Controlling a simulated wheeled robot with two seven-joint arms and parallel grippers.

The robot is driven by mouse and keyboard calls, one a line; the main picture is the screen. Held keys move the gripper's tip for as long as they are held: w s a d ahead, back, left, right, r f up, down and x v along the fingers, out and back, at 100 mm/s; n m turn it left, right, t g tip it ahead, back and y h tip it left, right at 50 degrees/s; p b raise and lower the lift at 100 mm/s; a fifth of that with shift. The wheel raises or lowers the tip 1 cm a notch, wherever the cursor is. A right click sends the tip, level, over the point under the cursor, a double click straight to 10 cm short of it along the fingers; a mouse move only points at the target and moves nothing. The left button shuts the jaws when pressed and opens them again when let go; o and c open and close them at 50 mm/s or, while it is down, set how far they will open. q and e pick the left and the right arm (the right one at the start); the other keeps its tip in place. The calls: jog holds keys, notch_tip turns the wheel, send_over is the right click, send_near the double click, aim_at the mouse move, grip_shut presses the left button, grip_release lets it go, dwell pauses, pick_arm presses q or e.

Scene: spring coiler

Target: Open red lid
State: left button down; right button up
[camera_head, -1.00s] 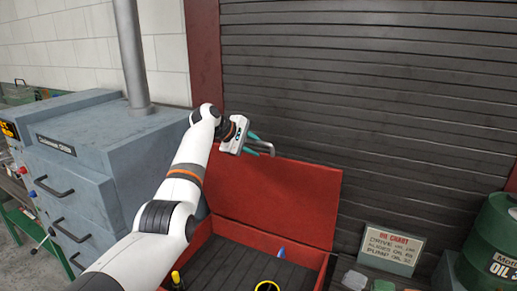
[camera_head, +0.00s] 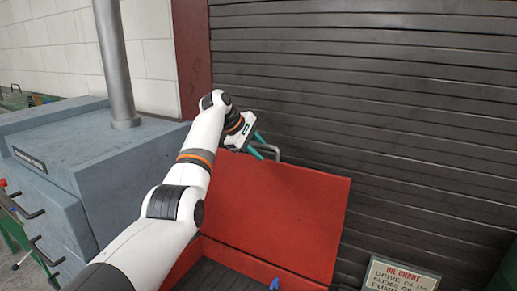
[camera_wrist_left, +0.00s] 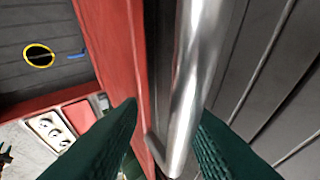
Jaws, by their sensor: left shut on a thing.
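The red lid (camera_head: 280,215) stands raised on its red box, leaning back toward the dark shutter. A metal bar handle (camera_head: 276,151) is on the lid's top edge. My left gripper (camera_head: 263,145) is at that handle, with its teal fingers around it. In the left wrist view the handle (camera_wrist_left: 195,75) runs between the two dark green fingers, and the red lid (camera_wrist_left: 118,60) is at its left. The left gripper is shut on the handle. My right gripper is not in view.
The dark shutter (camera_head: 420,90) is close behind the lid. A blue-grey cabinet (camera_head: 130,150) with a vertical pipe stands at the left. A sign (camera_head: 400,275) is at the lower right. A yellow ring (camera_wrist_left: 39,55) and a blue item (camera_wrist_left: 77,56) show in the box.

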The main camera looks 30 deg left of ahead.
pick_arm(q)
jog(key=c, duration=1.5)
grip_release()
jog(key=shift+d+f, duration=0.1)
jog(key=shift+f, duration=0.55)
jog(key=shift+o, duration=0.2)
jog(key=shift+w, duration=0.4)
jog(key=shift+s+a+r+b, duration=0.3)
jog(key=shift+s+r, duration=0.05)
jog(key=shift+r, duration=0.15)
jog(key=b+v, duration=0.3)
jog(key=v, duration=0.7)
jog(key=shift+r+b, duration=0.3)
jog(key=shift+r, duration=0.1)
jog(key=shift+s+a, duration=0.1)
